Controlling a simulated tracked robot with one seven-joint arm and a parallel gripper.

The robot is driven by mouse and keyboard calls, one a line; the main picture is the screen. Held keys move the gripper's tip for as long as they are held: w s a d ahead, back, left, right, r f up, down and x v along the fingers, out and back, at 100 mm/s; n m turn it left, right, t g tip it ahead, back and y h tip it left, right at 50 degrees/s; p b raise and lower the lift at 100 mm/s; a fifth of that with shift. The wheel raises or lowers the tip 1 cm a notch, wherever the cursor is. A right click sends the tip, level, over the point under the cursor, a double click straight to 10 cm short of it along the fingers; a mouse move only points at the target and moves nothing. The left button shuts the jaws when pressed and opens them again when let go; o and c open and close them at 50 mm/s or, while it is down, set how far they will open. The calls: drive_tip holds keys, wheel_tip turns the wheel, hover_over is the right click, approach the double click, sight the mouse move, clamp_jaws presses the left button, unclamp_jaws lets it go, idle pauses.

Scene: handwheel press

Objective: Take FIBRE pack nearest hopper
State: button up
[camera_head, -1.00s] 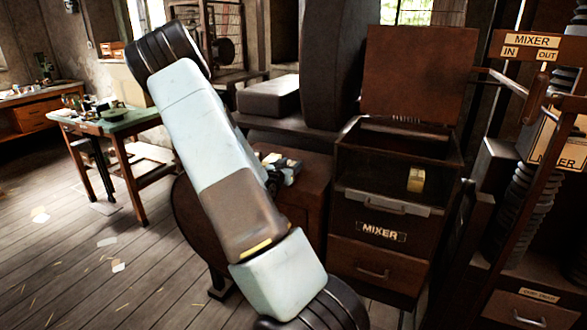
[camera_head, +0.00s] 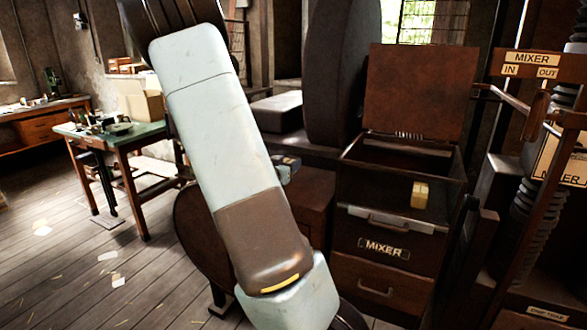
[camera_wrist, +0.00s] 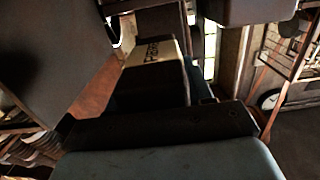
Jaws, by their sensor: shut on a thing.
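In the wrist view, a dark pack with a cream label (camera_wrist: 152,50) is held in my gripper. The label bears dark print, tilted and hard to read, perhaps FIBRE. In the head view, only a small part of my gripper (camera_head: 287,168) shows past the right edge of my arm, and the pack cannot be made out there. The dark brown box marked MIXER (camera_head: 384,248) stands right of my arm with its lid raised; it may be the hopper. A small yellow block (camera_head: 419,195) shows at its open front.
A green-topped table (camera_head: 110,130) with small items stands at the left. A post with MIXER IN and OUT signs (camera_head: 531,65) and a ribbed column stand at the right. A large dark wheel (camera_head: 335,75) stands behind. Floor at the left is mostly clear, with scraps.

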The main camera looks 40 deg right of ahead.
drive_tip(key=s+a+r, duration=0.3)
drive_tip(key=s+a, duration=0.1)
drive_tip(key=a, duration=0.2)
